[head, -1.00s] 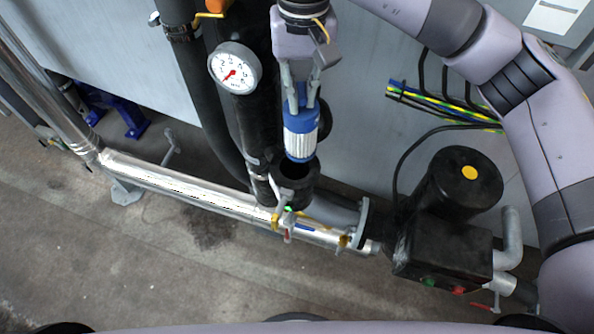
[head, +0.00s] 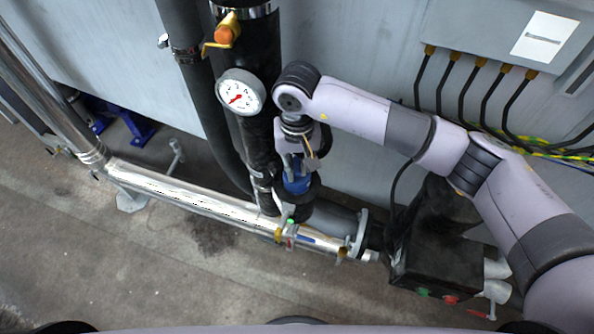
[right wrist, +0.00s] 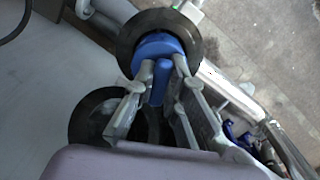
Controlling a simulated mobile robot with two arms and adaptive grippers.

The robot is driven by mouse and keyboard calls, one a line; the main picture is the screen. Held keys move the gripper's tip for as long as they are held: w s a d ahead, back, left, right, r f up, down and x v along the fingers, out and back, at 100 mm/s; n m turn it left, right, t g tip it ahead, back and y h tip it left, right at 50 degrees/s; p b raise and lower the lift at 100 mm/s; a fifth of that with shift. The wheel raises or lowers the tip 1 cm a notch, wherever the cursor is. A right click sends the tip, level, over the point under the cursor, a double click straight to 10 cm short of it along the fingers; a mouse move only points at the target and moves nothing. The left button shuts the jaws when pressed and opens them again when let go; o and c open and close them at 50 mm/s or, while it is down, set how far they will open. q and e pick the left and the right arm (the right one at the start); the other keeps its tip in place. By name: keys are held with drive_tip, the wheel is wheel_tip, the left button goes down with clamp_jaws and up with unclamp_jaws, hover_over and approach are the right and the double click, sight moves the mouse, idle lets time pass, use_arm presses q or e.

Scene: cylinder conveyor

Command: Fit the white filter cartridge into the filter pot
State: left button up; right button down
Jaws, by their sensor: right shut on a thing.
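The filter cartridge shows only its blue cap (head: 297,184) in the head view; its white ribbed body is hidden. The blue cap and its raised grip also show in the right wrist view (right wrist: 158,46). The cap sits within the round black mouth of the filter pot (head: 304,203), whose rim rings it in the right wrist view (right wrist: 191,29). How deep the cartridge sits is hard to tell. My right gripper (head: 298,168) is above the pot, its fingers closed on the cap's grip (right wrist: 160,76). My left gripper is out of view.
A pressure gauge (head: 240,92) and a thick black pipe stand left of my right gripper. A shiny pipe (head: 190,200) runs low across the floor. A black pump (head: 440,245) is at right. Cables hang from a grey box (head: 500,40). Floor in front is clear.

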wheel_tip(320, 180, down, 4)
drive_tip(key=shift+r+p, duration=0.25)
drive_tip(key=shift+p, duration=0.15)
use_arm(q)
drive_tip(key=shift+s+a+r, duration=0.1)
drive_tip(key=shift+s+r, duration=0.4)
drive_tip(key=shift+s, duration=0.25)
use_arm(e)
drive_tip(key=shift+f, duration=0.1)
drive_tip(key=shift+f+b, duration=0.2)
drive_tip(key=shift+b, duration=0.1)
drive_tip(key=c, duration=1.6)
unclamp_jaws()
drive_tip(key=shift+r, duration=0.1)
drive_tip(key=shift+c, duration=0.2)
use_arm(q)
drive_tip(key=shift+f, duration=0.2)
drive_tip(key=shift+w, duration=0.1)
